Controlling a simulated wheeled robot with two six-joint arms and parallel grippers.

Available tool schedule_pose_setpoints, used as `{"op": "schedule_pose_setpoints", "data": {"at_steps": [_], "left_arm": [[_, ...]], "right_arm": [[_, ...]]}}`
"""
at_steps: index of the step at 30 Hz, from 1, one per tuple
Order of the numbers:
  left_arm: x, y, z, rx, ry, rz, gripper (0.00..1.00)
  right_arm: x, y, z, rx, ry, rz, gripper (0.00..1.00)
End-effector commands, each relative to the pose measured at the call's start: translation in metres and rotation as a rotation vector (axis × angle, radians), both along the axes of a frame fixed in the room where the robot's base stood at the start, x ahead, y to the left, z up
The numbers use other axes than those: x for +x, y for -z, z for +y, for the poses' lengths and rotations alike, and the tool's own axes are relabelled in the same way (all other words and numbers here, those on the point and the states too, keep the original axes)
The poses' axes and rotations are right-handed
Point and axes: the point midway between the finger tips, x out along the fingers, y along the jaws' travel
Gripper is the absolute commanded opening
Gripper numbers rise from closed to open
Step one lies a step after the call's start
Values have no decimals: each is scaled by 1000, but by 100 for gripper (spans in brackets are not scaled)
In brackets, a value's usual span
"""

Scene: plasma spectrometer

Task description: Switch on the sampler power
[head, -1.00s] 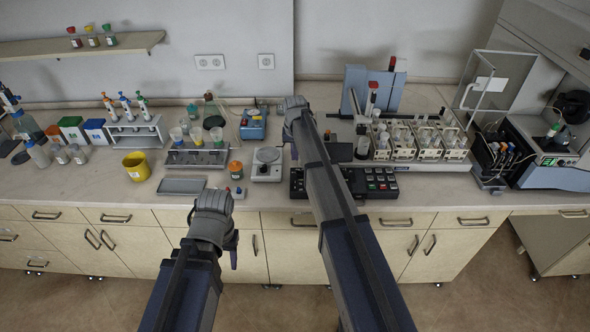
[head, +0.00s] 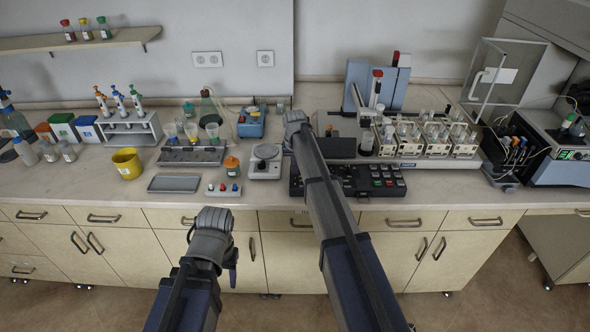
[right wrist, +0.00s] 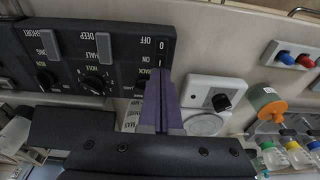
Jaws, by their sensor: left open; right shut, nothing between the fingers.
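The sampler (head: 408,88) is a blue-grey tower behind vial racks (head: 425,135) at the back right of the bench. A black control panel (head: 385,183) with several keys lies before it, its left part mostly behind my right arm. The right wrist view shows that panel (right wrist: 60,60) upside down, with a black rocker switch (right wrist: 162,46) marked 0 and I, OFF and ON, at its end. My right gripper (right wrist: 159,78) is shut and empty, its purple fingertips just by the switch; I cannot tell whether they touch. My left gripper (head: 232,272) is open and empty before the drawers.
A small box with coloured buttons (head: 223,189) and a grey tray (head: 174,184) lie near the front edge. A yellow beaker (head: 128,163) stands further left.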

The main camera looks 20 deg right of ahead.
Motion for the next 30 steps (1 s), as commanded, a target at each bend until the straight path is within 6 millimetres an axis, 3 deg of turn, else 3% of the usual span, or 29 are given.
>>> {"op": "schedule_pose_setpoints", "data": {"at_steps": [1,6,30], "left_arm": [[0,13,0,0,0,0,50],[0,26,0,0,-1,0,50],[0,31,0,0,-1,0,50]], "right_arm": [[2,14,0,0,0,0,0],[4,26,-1,0,0,0,0],[6,31,-2,0,0,1,0]]}}
